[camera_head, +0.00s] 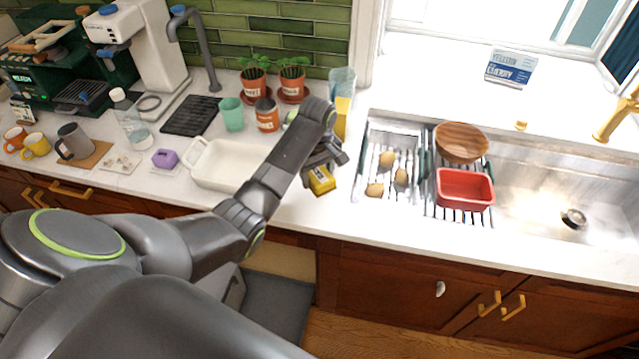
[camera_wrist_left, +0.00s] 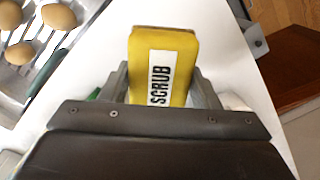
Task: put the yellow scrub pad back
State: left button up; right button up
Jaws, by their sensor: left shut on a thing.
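The yellow scrub pad (camera_head: 321,180), with a white SCRUB label, is between the fingers of my left gripper (camera_head: 327,165), which is shut on it. In the left wrist view the pad (camera_wrist_left: 181,62) stands out past the fingers, with its label facing the camera. In the head view the pad is over the white counter, left of the sink; I cannot tell whether it touches the counter. Another yellow upright thing (camera_head: 343,118) stands just behind my left wrist, partly hidden. My right gripper is not in view.
A clear bluish tumbler (camera_head: 342,82) stands behind the gripper. The white baking dish (camera_head: 215,181) is to its left. The drying rack with several potato-like items (camera_head: 386,159), a wooden bowl (camera_head: 461,139) and a red tub (camera_head: 464,201) are to the right. The counter's front strip is clear.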

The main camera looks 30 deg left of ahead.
pick_arm(q)
jog(key=shift+s+f, duration=0.1)
jog(key=shift+f, duration=0.3)
jog(key=f, duration=0.4)
jog(key=shift+w+p, duration=0.3)
jog(key=shift+p, duration=0.05)
jog(key=shift+f, duration=0.25)
jog(key=shift+s+r, duration=0.1)
jog(key=shift+s, duration=0.05)
jog(key=shift+f, duration=0.2)
jog(key=o, duration=1)
jog(key=shift+o, duration=0.2)
jog(key=shift+r, duration=0.15)
